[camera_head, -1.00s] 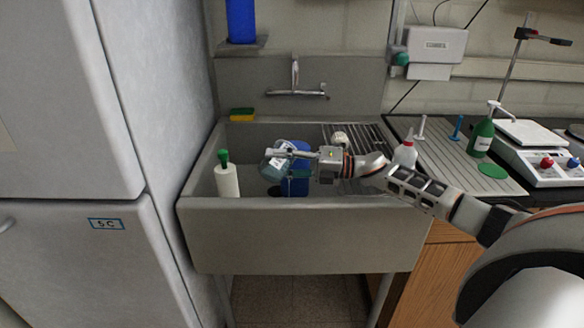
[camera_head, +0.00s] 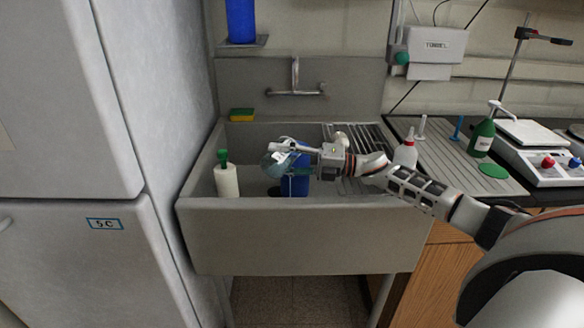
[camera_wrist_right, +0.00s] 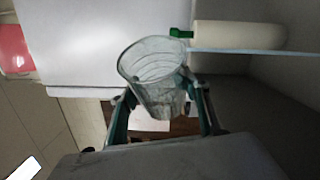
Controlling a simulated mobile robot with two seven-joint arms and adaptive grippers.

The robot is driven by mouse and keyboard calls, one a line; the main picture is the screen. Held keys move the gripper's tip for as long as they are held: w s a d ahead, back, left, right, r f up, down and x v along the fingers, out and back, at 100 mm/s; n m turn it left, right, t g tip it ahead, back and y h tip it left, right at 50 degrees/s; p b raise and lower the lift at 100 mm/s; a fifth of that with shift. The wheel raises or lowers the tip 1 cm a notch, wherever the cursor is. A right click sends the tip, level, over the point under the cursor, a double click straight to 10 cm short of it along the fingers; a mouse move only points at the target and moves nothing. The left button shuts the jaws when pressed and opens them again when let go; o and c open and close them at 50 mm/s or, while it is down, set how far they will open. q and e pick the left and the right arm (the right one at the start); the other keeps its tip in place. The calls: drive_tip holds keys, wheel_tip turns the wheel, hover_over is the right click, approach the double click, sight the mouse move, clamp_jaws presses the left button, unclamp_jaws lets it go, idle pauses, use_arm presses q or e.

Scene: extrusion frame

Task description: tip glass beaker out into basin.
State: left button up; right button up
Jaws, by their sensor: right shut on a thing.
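The clear glass beaker (camera_head: 273,167) is held above the grey basin (camera_head: 300,232), tilted well over to the left. My right gripper (camera_head: 284,148) is shut on it. In the right wrist view the beaker (camera_wrist_right: 152,80) sits between the two fingers of my right gripper (camera_wrist_right: 160,112), with its open rim toward the upper left. I see no liquid stream, and I cannot tell whether anything is left inside. My left gripper is not in view.
A white bottle with a green top (camera_head: 226,178) stands in the basin on the left. A blue object (camera_head: 297,178) is close behind the beaker. The tap (camera_head: 296,84) is at the back. A white squeeze bottle (camera_head: 405,154) stands right of the basin.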

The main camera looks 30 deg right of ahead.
drive_tip(key=shift+w+d+r+m+t, duration=0.15)
drive_tip(key=shift+r+m, duration=0.1)
drive_tip(key=shift+m, duration=0.2)
drive_tip(key=shift+d+r+m+t, duration=0.1)
drive_tip(key=shift+r+m+t, duration=0.1)
drive_tip(key=shift+m, duration=0.25)
